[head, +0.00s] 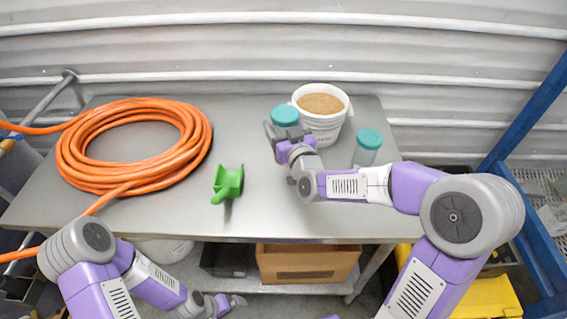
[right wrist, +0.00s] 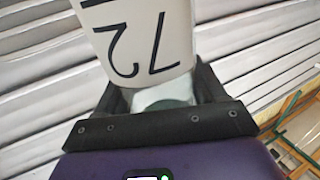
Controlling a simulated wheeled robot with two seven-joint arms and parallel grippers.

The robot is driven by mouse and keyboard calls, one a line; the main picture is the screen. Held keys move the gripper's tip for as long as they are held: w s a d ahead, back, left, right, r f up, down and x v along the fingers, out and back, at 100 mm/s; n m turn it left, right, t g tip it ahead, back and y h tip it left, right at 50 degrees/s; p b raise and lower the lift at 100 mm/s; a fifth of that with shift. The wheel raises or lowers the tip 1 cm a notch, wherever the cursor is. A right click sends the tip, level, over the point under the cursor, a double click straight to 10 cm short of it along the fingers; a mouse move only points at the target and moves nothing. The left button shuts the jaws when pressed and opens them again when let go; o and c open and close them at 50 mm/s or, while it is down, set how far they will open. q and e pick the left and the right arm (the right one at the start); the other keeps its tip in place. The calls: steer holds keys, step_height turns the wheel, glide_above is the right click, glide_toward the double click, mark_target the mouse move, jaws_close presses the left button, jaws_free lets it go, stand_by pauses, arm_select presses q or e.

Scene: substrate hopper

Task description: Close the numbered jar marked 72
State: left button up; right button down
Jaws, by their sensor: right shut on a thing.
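The jar marked 72 shows its white label with black digits, upside down, in the right wrist view (right wrist: 145,38). Pale, translucent jar wall shows between the jaws below the label. My right gripper (right wrist: 165,100) is shut on this jar. In the head view my right gripper (head: 279,139) is at a jar with a teal lid (head: 285,115), beside the white bucket; the gripper hides most of its body. I cannot tell how firmly the lid sits. My left gripper (head: 228,304) is low, in front of the table; its jaw state is unclear.
A second teal-lidded jar (head: 368,145) stands right of the white bucket (head: 322,125) of brown substrate. A green scoop (head: 228,184) lies mid-table. An orange hose coil (head: 75,165) covers the left. The front middle of the steel table (head: 270,222) is clear. A cardboard box (head: 305,264) sits below.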

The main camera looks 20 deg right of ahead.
step_height(320, 180, down, 4)
steer(key=shift+w+f+b, duration=0.1)
steer(key=shift+b, duration=0.3)
steer(key=shift+f+b, duration=0.5)
steer(key=shift+f, duration=1.35)
steer(key=c, duration=0.5)
jaws_free()
steer(key=shift+f, duration=0.2)
steer(key=shift+c, duration=0.2)
steer(key=o, duration=0.4)
steer(key=shift+r, duration=0.1)
steer(key=shift+o, duration=0.2)
steer(key=shift+r, duration=0.15)
